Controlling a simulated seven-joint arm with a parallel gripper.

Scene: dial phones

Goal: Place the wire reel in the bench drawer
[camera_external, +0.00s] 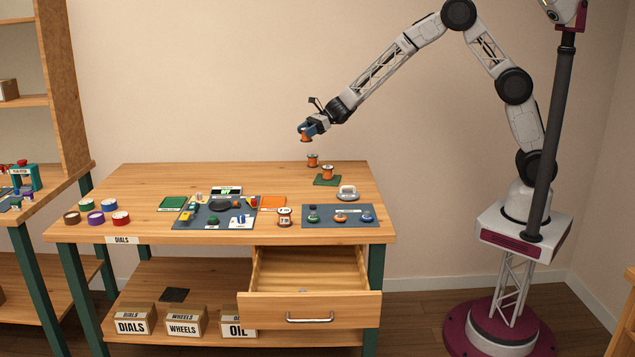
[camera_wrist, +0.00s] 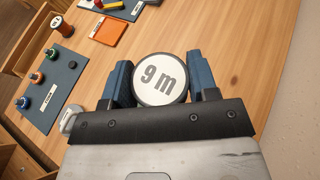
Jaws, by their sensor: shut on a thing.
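My gripper (camera_external: 304,131) is raised above the back of the bench, shut on a wire reel (camera_external: 306,137) with orange wire. In the wrist view the reel (camera_wrist: 161,79) shows a round white end marked "9 m" between the two blue fingers (camera_wrist: 160,85). The bench drawer (camera_external: 310,306) is pulled open at the front right of the bench, and its visible inside looks empty. Other similar reels stand on the bench: one at the back (camera_external: 312,160), one on a green mat (camera_external: 327,172), and one near the front (camera_external: 284,217), upright.
Another mat (camera_external: 185,228) with parts lies left of centre. Coloured tape rolls (camera_external: 96,218) are at the left. Labelled boxes (camera_external: 186,321) sit on the lower shelf.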

